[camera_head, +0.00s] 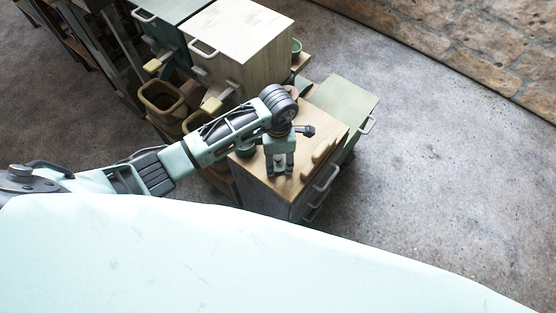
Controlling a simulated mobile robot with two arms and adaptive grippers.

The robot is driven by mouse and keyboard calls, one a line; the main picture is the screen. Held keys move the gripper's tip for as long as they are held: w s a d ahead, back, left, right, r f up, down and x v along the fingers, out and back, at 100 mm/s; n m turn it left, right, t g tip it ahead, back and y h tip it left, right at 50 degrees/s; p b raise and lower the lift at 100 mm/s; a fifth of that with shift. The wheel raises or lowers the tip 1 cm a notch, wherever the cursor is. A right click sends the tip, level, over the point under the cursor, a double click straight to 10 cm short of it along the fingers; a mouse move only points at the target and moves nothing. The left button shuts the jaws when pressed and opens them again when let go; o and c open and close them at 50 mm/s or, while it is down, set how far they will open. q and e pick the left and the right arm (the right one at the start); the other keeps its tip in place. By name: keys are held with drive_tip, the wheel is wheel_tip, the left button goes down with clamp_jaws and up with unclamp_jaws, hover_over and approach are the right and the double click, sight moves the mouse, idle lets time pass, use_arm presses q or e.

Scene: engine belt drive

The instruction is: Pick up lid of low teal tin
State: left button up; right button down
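My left gripper (280,173) points down over the wooden top of a low cabinet (261,178), near its front edge. Its two fingers stand apart, and I see nothing clearly held between them. A small dark teal round thing (246,153) shows just left of the gripper, partly covered by my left arm. It may be the low teal tin, but I cannot tell. I cannot make out a separate lid. My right gripper is not in view.
Pale wooden pieces (321,151) lie right of the gripper on the same top. A green-topped cabinet (343,103) stands behind it, and a taller pale cabinet (240,38) stands further back. Open bins (160,99) are at the left. The concrete floor at the right is clear.

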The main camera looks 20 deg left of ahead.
use_arm(q)
drive_tip(key=shift+c, duration=1)
drive_tip(key=shift+r, duration=0.15)
